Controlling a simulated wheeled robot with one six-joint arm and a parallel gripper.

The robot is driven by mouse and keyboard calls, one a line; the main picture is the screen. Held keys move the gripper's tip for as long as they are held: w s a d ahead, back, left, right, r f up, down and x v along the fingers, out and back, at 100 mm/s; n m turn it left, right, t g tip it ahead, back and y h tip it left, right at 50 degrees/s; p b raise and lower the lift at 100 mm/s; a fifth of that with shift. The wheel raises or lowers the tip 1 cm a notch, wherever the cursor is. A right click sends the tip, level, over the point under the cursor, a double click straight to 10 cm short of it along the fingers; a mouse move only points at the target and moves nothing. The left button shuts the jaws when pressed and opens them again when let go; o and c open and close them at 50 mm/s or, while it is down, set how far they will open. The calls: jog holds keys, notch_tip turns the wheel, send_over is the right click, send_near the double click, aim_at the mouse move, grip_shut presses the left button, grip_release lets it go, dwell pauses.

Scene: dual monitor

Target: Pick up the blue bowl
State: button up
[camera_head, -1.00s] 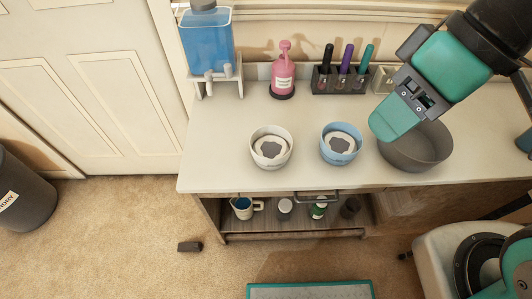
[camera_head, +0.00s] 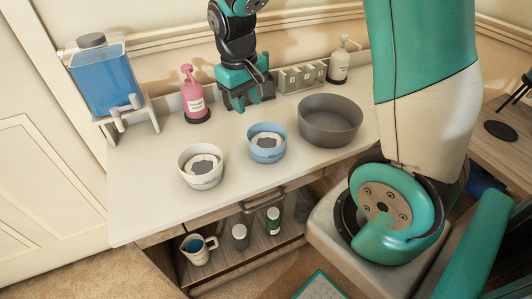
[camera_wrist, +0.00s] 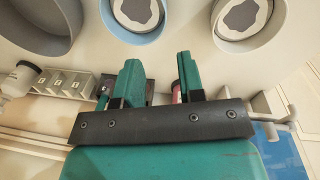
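The blue bowl (camera_head: 267,155) stands upright on the white worktop, between a white bowl (camera_head: 201,180) on the left and a larger grey bowl (camera_head: 330,131) on the right. A pale disc with a dark patch shows inside the blue bowl. My gripper (camera_head: 247,99) is behind the blue bowl, near the back of the worktop, pointing down. In the wrist view its two teal fingers (camera_wrist: 157,62) are apart with nothing held between them. The blue bowl (camera_wrist: 135,40) shows at the top of that view, beyond the fingertips and apart from them.
A pink bottle (camera_head: 195,102) stands left of my gripper. A compartment rack (camera_head: 301,77) and a pale pump bottle (camera_head: 339,65) are to its right. A blue liquid dispenser (camera_head: 104,80) stands at the far left. The worktop's front strip is clear; a shelf with small containers lies below.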

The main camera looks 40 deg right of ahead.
send_over(253, 152)
jog(key=f, duration=1.2)
jog(key=shift+w+d+b, duration=0.1)
jog(key=shift+d+b, duration=0.15)
jog(key=shift+b, duration=0.15)
jog(key=f, duration=0.4)
jog(key=shift+a+f, duration=0.1)
jog(key=shift+a, duration=0.1)
jog(key=shift+d+f, duration=0.1)
jog(key=shift+f, duration=0.45)
grip_shut()
